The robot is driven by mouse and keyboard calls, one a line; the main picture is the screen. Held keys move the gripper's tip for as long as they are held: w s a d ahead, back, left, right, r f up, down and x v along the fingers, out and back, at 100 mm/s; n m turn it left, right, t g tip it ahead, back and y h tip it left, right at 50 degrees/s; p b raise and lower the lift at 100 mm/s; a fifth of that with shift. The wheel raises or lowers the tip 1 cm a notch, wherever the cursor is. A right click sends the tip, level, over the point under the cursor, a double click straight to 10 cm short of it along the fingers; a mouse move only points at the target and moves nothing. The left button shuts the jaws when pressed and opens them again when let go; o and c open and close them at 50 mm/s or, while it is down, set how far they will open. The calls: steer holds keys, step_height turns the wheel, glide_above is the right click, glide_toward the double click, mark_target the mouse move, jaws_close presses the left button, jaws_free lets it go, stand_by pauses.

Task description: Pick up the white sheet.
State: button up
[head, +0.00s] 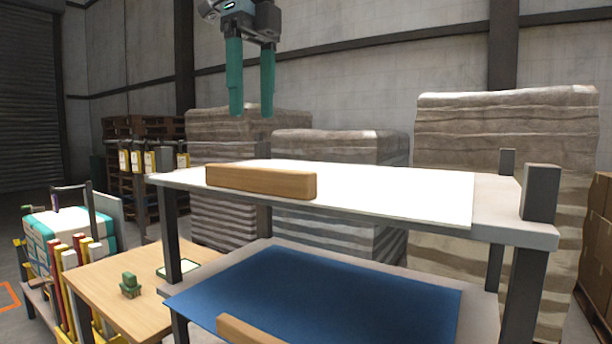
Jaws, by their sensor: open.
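The white sheet (390,191) lies flat on the upper shelf of a grey rack (497,205) in the head view. A wooden bar (262,182) stands at the sheet's front left edge and hides part of it. My gripper (251,112) points down with its two green fingers apart. It is open and empty, and appears above the sheet's left part in the picture. How far it is from the sheet in depth I cannot tell.
A blue sheet (340,300) and another wooden bar (247,331) lie on the lower shelf. Grey posts (541,192) rise at the rack's right. A wooden table (115,300) with a small green object (130,285) stands left. Wrapped pallet stacks (508,130) stand behind.

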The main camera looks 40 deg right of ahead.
steer(key=shift+d+f, duration=0.1)
steer(key=shift+f, duration=0.25)
glide_above(254, 167)
steer(key=f, duration=0.4)
steer(key=shift+s+f, duration=0.2)
steer(key=shift+s, duration=0.05)
steer(key=shift+w+f+p, duration=0.1)
steer(key=shift+f+p, duration=0.25)
steer(key=shift+f, duration=2.4)
jaws_close()
